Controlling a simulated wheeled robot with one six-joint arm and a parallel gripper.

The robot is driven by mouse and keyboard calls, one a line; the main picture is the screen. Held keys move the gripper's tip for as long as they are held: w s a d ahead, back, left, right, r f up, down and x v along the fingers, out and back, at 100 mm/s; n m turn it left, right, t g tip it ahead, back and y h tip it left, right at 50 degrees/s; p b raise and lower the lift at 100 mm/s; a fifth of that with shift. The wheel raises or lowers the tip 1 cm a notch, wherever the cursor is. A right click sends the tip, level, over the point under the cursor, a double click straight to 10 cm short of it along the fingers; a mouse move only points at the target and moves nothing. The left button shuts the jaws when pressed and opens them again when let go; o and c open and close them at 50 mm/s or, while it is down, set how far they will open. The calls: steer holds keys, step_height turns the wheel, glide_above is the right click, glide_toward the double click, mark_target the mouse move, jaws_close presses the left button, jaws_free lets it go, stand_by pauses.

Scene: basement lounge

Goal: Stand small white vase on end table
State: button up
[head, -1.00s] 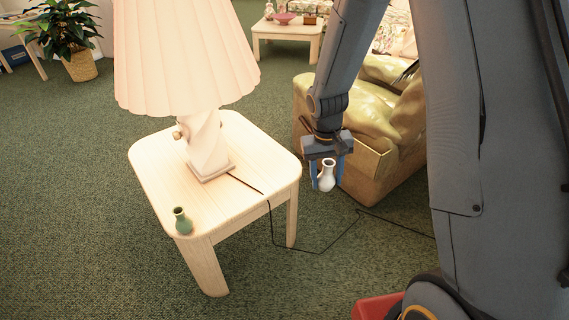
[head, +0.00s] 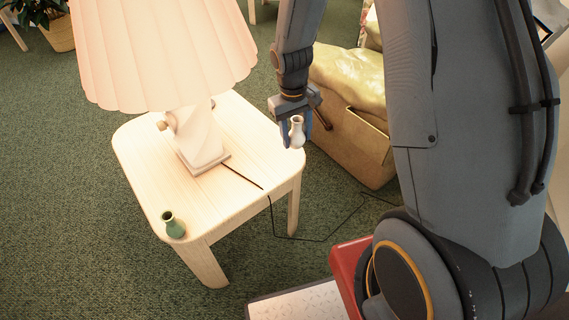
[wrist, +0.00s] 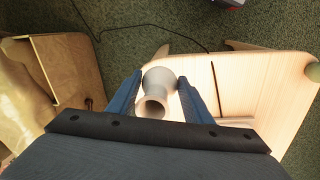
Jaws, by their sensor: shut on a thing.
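The small white vase (head: 297,133) is held upright between the blue fingers of my gripper (head: 296,137). In the head view it appears at the right edge of the end table (head: 228,208), and whether it is over the top cannot be told there. In the wrist view, the vase (wrist: 158,88) sits between the fingers of my gripper (wrist: 160,92), mouth toward the camera, with the pale wooden tabletop (wrist: 245,80) behind and right of it. The vase's base is hidden in the wrist view.
A lamp (head: 198,140) with a pleated shade stands on the table. A small green vase (head: 173,224) stands at its near corner. A dark cord (head: 300,238) runs off the table to the floor. A tan sofa (head: 350,140) is behind right. The table's front right is bare.

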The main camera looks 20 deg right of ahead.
mark_target(295, 134)
steer(key=n, duration=0.1)
steer(key=w+f+n, duration=0.1)
steer(key=n, duration=0.1)
steer(key=shift+w+d+n+b, duration=0.15)
steer(key=shift+w+n+b, duration=0.05)
steer(key=shift+n+b, duration=0.15)
steer(key=n, duration=0.2)
steer(key=w+n, duration=0.1)
steer(key=shift+w+f+n+y+b, duration=0.1)
steer(key=shift+f+n+y+b, duration=0.2)
steer(key=shift+f+n+b, duration=0.1)
steer(key=f+n, duration=0.2)
steer(key=f, duration=0.1)
steer(key=w+f+n+b, duration=0.1)
steer(key=f+n, duration=0.1)
steer(key=f, duration=0.2)
steer(key=w+f+n+t, duration=0.1)
steer(key=f+n, duration=0.2)
steer(key=f, duration=0.1)
steer(key=shift+w+d+f, duration=0.1)
steer(key=shift+w, duration=0.1)
steer(key=shift+f, duration=0.15)
steer(key=o, duration=1.1)
